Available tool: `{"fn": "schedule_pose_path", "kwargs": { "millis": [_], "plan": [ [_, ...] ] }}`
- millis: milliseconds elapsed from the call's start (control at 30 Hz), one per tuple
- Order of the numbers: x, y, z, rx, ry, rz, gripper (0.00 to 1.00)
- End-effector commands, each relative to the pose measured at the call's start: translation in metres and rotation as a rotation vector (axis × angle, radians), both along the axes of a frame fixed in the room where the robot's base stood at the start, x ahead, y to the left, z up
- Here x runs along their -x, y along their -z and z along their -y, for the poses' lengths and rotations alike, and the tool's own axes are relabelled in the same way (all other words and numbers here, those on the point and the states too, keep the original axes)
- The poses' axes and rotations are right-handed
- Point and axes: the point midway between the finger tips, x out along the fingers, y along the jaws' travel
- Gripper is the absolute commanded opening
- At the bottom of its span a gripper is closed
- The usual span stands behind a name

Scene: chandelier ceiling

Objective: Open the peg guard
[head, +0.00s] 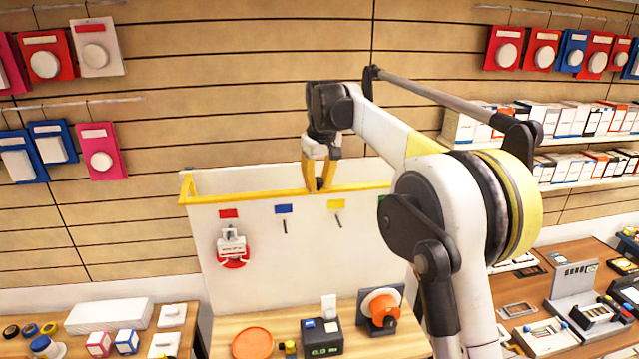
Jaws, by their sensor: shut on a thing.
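The peg guard looks to be the yellow bar (250,197) along the top of an upright white panel (260,275). Its left end has a short arm that reaches back. Below the bar, small black pegs stick out under a blue tag (284,209) and a yellow tag (337,204). A white and red item (232,247) hangs under a red tag (229,214). My gripper (319,187) points down with its yellow fingers shut on the bar, near its middle. My arm hides the right end of the bar and panel.
Below the panel a wooden counter holds an orange disc (252,343), a black device with a display (321,337) and an orange round-headed item (381,308). Side tables left and right carry small goods. Packets hang on the slatted wall behind.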

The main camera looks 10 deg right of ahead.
Motion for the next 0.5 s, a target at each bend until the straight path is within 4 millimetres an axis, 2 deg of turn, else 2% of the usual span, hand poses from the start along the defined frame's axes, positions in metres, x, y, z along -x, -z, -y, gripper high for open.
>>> {"fn": "schedule_pose_path", "kwargs": {
  "millis": [500],
  "plan": [
    [-0.0053,-0.0056,0.0002,0.000,0.001,0.005,0.00]
  ]
}}
